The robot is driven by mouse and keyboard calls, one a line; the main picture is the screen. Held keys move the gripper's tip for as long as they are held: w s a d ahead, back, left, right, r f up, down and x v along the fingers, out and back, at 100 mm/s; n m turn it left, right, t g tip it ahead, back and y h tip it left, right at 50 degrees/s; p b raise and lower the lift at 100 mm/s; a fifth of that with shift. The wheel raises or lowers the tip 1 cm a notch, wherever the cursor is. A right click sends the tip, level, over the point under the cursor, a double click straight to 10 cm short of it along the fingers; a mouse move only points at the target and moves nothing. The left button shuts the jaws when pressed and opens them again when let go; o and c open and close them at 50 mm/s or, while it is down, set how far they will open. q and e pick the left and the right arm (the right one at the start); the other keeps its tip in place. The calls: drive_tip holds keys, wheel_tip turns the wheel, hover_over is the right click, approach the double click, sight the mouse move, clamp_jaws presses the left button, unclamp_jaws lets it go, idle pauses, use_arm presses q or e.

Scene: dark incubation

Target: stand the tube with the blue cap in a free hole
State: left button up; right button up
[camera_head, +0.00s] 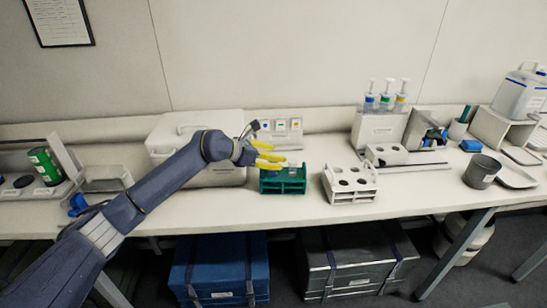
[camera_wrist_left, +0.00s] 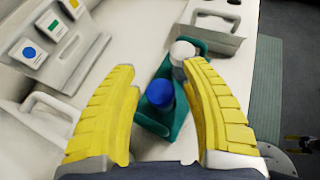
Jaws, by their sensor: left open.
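My left gripper (camera_head: 275,158) is open over the green rack (camera_head: 283,186) on the bench. In the left wrist view, my open fingers (camera_wrist_left: 158,68) point toward the rack (camera_wrist_left: 150,122). The tube's blue cap (camera_wrist_left: 160,93) shows between the fingers, with no finger visibly closed on it. Its body is hidden below the cap. A white cap (camera_wrist_left: 182,50) sits further along the same rack, close to the right-hand finger. A white rack (camera_head: 349,184) with several dark round holes stands to the right of the green rack.
A large white box (camera_head: 195,130) stands behind my left arm. Pump bottles (camera_head: 385,98) and a grey cup (camera_head: 482,171) are further right. Bench space is clear between the white rack and the cup.

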use_arm(q)
drive_tip(key=shift+a+r, duration=0.15)
drive_tip(key=shift+r, duration=0.55)
drive_tip(key=v, duration=1.1)
drive_tip(key=shift+s+a+r, duration=0.2)
drive_tip(key=shift+s+a, duration=0.05)
